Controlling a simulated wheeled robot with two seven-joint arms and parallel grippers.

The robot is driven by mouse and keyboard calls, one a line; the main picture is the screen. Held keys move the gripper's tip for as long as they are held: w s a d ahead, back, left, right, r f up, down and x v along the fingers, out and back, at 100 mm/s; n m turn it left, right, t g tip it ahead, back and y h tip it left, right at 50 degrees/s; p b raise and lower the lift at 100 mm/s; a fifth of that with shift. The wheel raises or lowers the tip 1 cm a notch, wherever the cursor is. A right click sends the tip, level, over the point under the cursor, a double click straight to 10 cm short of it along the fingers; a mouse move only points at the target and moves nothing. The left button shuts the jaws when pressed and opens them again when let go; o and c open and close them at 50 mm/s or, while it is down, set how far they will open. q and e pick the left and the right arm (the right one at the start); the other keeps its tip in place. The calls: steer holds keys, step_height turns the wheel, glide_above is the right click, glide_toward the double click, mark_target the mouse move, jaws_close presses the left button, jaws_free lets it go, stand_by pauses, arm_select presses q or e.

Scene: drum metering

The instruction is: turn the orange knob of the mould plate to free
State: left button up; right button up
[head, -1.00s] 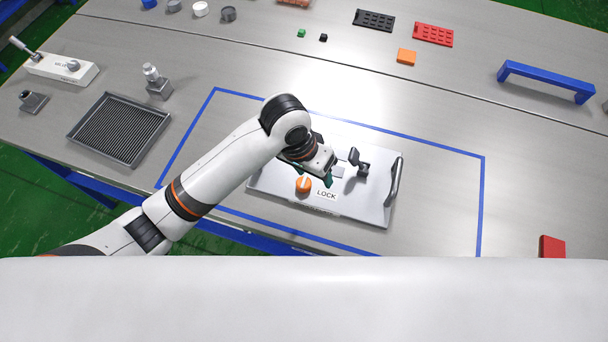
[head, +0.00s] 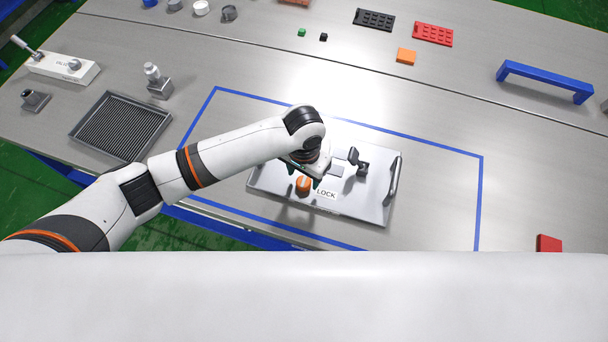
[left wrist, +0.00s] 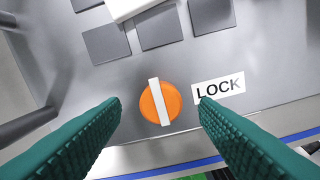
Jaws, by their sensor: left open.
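The mould plate (head: 350,206) lies flat on the table inside the blue outline. Its orange knob (head: 303,184) is near the plate's front edge, beside a white LOCK label (head: 325,194). In the left wrist view the knob (left wrist: 160,102) is a round orange disc with a white bar across it, and the bar runs almost straight up and down in that picture. The LOCK label (left wrist: 218,88) is to its right there. My left gripper (head: 304,178) is over the knob, with its green fingers (left wrist: 158,128) apart and the knob seen between them, not gripped. My right gripper does not show.
The plate carries a dark clamp (head: 359,162) and a grey handle (head: 394,180) at its right end.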

mark_target(304, 183)
arm_select(q)
steer(key=shift+f, duration=1.1)
steer(key=c, duration=1)
steer(key=shift+o, duration=0.2)
